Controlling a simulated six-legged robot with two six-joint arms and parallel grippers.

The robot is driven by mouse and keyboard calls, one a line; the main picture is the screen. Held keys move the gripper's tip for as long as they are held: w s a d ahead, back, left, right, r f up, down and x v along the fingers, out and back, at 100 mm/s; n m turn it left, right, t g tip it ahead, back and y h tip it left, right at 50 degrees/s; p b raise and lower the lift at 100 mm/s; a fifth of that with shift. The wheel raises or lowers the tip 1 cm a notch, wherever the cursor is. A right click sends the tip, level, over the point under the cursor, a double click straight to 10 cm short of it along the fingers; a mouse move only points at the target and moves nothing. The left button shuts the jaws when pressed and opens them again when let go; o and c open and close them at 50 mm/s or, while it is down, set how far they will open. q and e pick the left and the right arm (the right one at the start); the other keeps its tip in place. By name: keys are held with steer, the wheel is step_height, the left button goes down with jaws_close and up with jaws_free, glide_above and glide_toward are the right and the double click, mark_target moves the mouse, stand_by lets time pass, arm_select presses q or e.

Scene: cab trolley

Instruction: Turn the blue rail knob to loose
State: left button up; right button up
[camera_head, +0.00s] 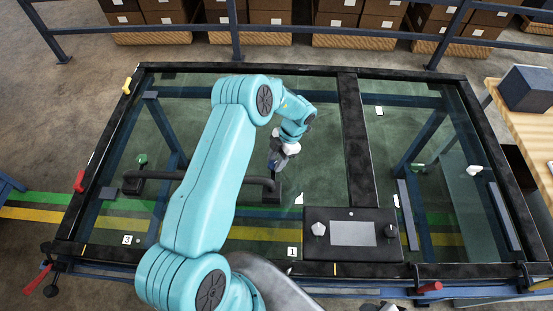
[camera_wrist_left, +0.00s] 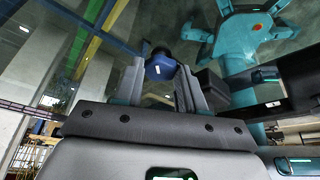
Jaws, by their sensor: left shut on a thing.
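The blue rail knob (camera_wrist_left: 160,67) shows in the left wrist view as a rounded dark blue piece between my two grey fingers. My left gripper (camera_wrist_left: 160,75) is shut on it, with a finger on each side. In the head view my left gripper (camera_head: 279,157) reaches down near the right end of the black rail (camera_head: 155,174), and the knob is mostly hidden by the gripper there. I cannot read any mark showing how far the knob is turned.
A black-framed glass panel (camera_head: 320,165) spreads under my left arm. A black console (camera_head: 353,260) with a grey screen sits at the front right. Red levers (camera_head: 79,181) stand on the frame's edge. A wooden table (camera_head: 535,120) with a dark blue box (camera_head: 526,88) is at the right.

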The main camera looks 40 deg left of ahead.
arm_select(q)
steer(key=o, duration=1.1)
steer(key=shift+w+r, duration=0.1)
steer(key=shift+c, duration=0.2)
steer(key=b+v, duration=0.3)
steer(key=v, duration=1.3)
steer(key=shift+r, duration=0.2)
